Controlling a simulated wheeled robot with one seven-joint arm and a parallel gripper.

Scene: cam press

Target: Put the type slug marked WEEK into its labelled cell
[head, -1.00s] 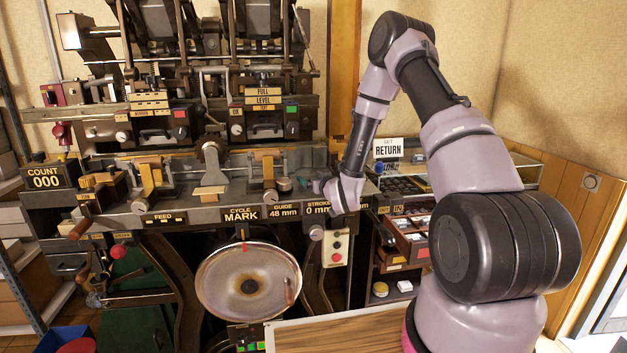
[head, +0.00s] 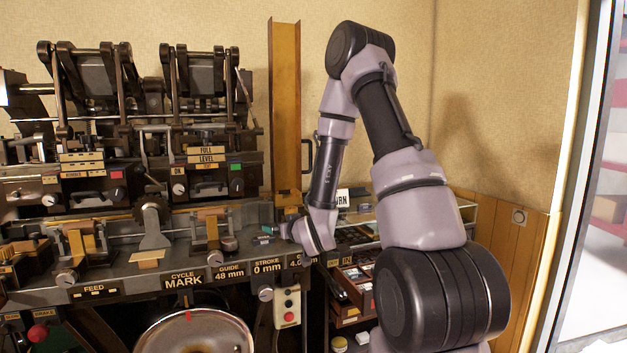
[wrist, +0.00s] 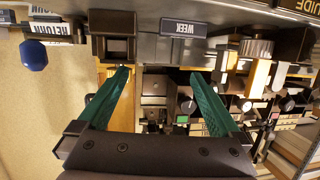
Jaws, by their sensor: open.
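My gripper (wrist: 160,73) is open, with green fingers spread apart and nothing visible between them. In the head view my gripper (head: 268,230) is low at the right end of the machine's bench, fingers toward the left. A dark square open-fronted frame (wrist: 113,35) is close to the left fingertip. No separate slug is clear in the head view.
A RETURN sign (head: 342,199) stands behind my arm, partly hidden. A blue rounded object (wrist: 33,55) is near it in the wrist view. Shelves with trays (head: 350,287) are right of the bench. Clamps and knobs (head: 213,230) crowd the bench to the left.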

